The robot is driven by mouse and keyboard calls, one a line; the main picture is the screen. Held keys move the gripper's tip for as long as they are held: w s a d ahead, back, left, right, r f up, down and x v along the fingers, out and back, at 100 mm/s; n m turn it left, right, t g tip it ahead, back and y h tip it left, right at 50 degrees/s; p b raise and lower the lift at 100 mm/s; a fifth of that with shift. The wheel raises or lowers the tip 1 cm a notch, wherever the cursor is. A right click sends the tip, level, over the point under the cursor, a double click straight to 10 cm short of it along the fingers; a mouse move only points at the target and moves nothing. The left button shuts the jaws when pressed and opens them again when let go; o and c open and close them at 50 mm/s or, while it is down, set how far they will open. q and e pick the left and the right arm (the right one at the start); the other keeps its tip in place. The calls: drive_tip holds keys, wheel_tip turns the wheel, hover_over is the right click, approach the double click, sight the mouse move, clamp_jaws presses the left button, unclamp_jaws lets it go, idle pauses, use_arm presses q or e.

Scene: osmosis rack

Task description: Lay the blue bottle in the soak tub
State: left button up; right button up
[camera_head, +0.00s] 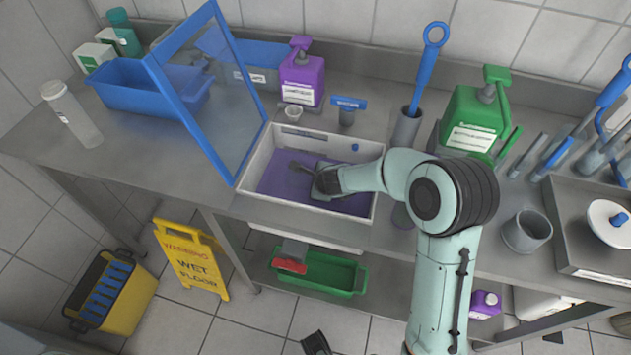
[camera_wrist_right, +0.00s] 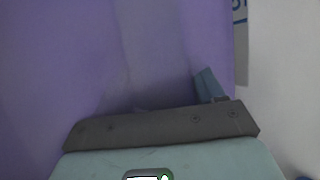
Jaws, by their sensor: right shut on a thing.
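The soak tub (camera_head: 249,208) is a white open tub with purple liquid, on the counter in the middle of the head view. Its clear, blue-framed lid (camera_head: 209,85) stands raised at the left. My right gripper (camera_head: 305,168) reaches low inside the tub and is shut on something. In the right wrist view a small blue piece (camera_wrist_right: 208,85) shows beyond the dark gripper edge, against the purple. It appears to be part of the blue bottle, which is otherwise hidden. A dark part at the bottom edge of the head view may be my left gripper (camera_head: 316,344); its jaws are unclear.
A green jug (camera_head: 470,125) and a grey holder (camera_head: 406,128) stand to the right. A clear bottle (camera_head: 72,115) and blue bin (camera_head: 130,88) are left.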

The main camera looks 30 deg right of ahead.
drive_tip(key=o, duration=1.2)
drive_tip(key=shift+f, duration=0.15)
drive_tip(key=shift+s+a+f, duration=0.1)
drive_tip(key=shift+c, duration=0.9)
drive_tip(key=shift+o, duration=0.4)
